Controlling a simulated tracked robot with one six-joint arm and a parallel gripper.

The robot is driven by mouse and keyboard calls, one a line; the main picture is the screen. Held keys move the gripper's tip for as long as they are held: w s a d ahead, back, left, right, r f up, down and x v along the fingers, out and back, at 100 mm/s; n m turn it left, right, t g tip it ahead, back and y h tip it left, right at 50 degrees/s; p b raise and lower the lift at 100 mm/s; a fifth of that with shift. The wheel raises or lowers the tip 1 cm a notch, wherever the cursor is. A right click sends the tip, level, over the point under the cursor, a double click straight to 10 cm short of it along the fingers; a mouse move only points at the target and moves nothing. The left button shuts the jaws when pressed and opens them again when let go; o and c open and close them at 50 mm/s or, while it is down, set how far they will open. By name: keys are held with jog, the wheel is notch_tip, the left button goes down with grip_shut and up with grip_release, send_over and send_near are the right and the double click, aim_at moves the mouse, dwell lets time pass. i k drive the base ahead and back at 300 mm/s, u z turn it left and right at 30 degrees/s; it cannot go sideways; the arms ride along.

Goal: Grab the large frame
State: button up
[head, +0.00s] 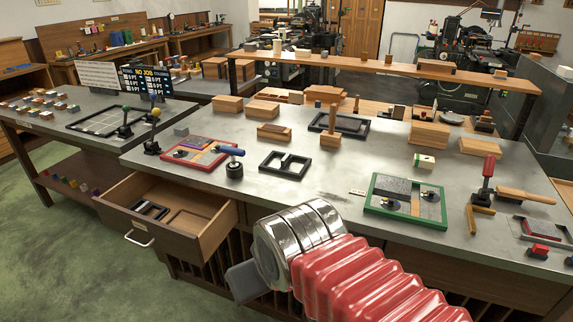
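Several frames are in the head view, and I cannot tell for sure which is the large one. A smaller black two-window frame (263,164) lies nearer the middle. A green frame (369,206) holding grey blocks and round pieces lies front right. A red frame (167,153) with coloured pieces lies at the left. My gripper (243,282) is low at the front edge, below the bench top and apart from all frames. One grey finger shows; the rest is hidden behind my wrist.
An open drawer (205,247) at front left holds small dark frames. Wooden blocks (429,135) and a raised wooden shelf (400,67) stand at the back. A red-handled tool (488,168) stands upright at the right.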

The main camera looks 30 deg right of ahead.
aim_at(288, 159)
jog(key=u, duration=0.05)
jog(key=i, duration=1)
jog(key=z, duration=0.05)
